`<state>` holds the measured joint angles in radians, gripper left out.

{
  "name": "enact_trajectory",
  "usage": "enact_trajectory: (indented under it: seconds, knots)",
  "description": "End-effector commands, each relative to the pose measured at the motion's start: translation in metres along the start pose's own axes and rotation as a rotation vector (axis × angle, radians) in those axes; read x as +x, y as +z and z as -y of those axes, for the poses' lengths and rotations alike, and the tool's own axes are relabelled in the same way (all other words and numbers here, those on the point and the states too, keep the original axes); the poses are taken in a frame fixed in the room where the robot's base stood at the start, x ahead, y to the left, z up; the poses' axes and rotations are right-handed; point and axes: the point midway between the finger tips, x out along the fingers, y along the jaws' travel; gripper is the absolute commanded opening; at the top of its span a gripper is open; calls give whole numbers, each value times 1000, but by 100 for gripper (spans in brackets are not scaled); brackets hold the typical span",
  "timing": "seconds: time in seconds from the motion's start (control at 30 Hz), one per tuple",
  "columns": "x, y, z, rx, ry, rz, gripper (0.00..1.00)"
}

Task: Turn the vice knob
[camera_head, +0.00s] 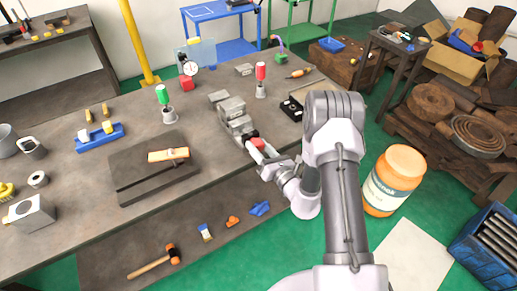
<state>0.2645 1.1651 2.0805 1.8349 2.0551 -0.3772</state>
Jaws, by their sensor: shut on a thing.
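The grey metal vice (234,116) stands near the right front edge of the workbench. Its knob (257,142), which looks red, is at the end facing my arm. My gripper (258,149) reaches in from the lower right, level with this end of the vice, and is shut on the knob. The fingers partly cover the knob, so its turned angle cannot be told.
A green-handled tool (163,96) and a red-handled tool (261,74) stand upright in holders near the vice. A dark box (291,109) lies to its right.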

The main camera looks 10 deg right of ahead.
Motion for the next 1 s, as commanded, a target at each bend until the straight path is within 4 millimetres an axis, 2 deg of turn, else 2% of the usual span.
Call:
enact_trajectory:
  seconds: [1.0]
  knots:
    - [1, 0, 0, -965, 0, -27, 1]
